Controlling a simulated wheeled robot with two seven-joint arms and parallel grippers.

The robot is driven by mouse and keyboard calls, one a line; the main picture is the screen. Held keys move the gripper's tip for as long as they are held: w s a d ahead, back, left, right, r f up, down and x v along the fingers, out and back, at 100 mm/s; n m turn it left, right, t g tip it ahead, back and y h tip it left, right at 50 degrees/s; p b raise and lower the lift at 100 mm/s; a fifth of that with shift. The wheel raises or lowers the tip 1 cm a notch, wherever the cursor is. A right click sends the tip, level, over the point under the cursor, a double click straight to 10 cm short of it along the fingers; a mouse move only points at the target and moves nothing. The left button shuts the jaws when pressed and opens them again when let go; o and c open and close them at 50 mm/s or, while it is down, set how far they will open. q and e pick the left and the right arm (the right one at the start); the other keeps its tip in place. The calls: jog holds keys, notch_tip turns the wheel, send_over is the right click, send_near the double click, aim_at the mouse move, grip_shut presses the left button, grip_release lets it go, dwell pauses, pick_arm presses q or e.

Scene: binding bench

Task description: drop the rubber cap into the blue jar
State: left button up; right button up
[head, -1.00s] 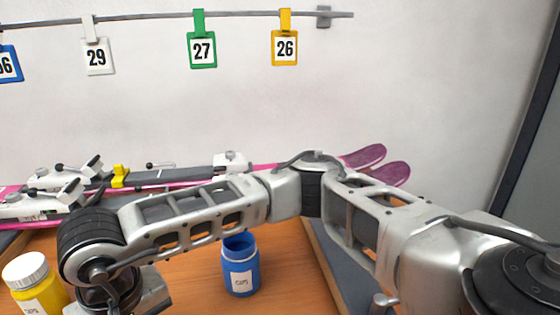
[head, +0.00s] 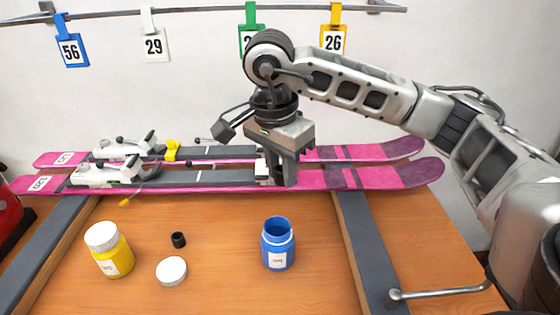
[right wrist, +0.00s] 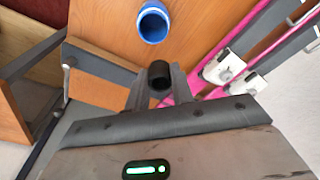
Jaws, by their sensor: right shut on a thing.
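The blue jar (head: 278,246) stands upright and open on the wooden bench, with a white label on its front. It also shows in the right wrist view (right wrist: 153,24). My right gripper (head: 283,178) points down above the bench, behind and above the jar in the head view. In the right wrist view it is shut on a black rubber cap (right wrist: 159,72), held apart from the jar. Another small black cap (head: 178,240) lies on the bench left of the jar. My left gripper is not in view.
A yellow jar (head: 110,252) with a white lid stands at left. A loose white lid (head: 171,271) lies beside it. Pink skis (head: 390,177) with bindings lie across the back. Grey rails (head: 362,245) flank the bench top. Numbered tags hang from a rod.

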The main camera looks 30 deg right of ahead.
aim_at(280, 184)
notch_tip(280, 184, down, 5)
jog(key=b, duration=0.3)
jog(key=shift+f, duration=0.15)
jog(key=o, duration=1)
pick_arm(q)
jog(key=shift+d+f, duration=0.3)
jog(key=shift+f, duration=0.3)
pick_arm(e)
jog(key=shift+o, duration=0.2)
jog(key=shift+a+r, duration=0.1)
jog(key=shift+r, duration=0.45)
pick_arm(q)
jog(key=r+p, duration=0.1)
jog(key=p, duration=0.2)
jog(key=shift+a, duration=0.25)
pick_arm(e)
notch_tip(280, 184, up, 15)
jog(key=a, duration=0.1)
jog(key=shift+s+a, duration=0.25)
jog(key=shift+a, duration=0.1)
